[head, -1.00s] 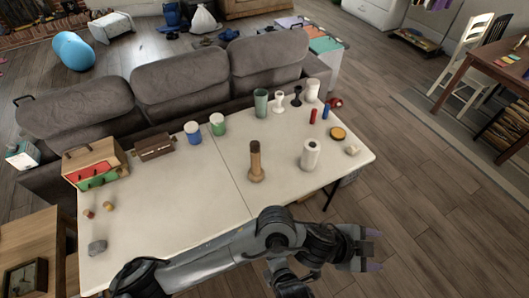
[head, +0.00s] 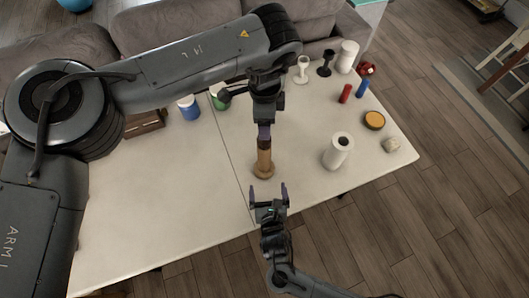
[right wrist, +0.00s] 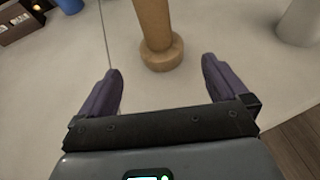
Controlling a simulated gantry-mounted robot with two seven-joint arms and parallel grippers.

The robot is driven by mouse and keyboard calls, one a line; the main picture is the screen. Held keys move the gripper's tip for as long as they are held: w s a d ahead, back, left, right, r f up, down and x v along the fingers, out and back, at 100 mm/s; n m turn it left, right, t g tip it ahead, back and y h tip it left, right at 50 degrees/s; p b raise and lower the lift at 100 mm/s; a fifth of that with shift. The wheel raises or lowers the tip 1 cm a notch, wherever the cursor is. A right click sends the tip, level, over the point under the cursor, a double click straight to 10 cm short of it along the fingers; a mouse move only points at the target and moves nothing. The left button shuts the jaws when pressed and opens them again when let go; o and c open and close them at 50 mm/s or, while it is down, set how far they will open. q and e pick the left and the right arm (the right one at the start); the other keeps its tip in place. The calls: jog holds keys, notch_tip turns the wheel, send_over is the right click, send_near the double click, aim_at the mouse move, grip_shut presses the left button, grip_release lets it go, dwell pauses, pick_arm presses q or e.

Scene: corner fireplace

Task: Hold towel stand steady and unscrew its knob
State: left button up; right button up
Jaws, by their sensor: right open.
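The towel stand is a wooden post on a round wooden base (head: 264,169), upright on the white table; it also shows in the right wrist view (right wrist: 155,22). A darker brown band shows near its top. My left gripper (head: 264,133) points down at the top of the post and hides the knob; I cannot tell whether its fingers grip it. My right gripper (head: 268,189) is open and empty, on the near side of the base. In the right wrist view its fingers (right wrist: 159,70) point toward the base, one to each side, with bare table between.
A white roll (head: 338,151) stands right of the stand. Red (head: 345,94) and blue (head: 362,88) cylinders, a yellow-topped round item (head: 374,120) and a pale lump (head: 391,144) lie farther right. Blue-and-white (head: 188,108) and green (head: 216,96) containers stand behind. The table's near left is clear.

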aim_at(265, 171)
jog(key=shift+x, duration=5.2)
jog(key=shift+s+f, duration=0.1)
jog(key=shift+f, duration=0.05)
jog(key=shift+c, duration=0.2)
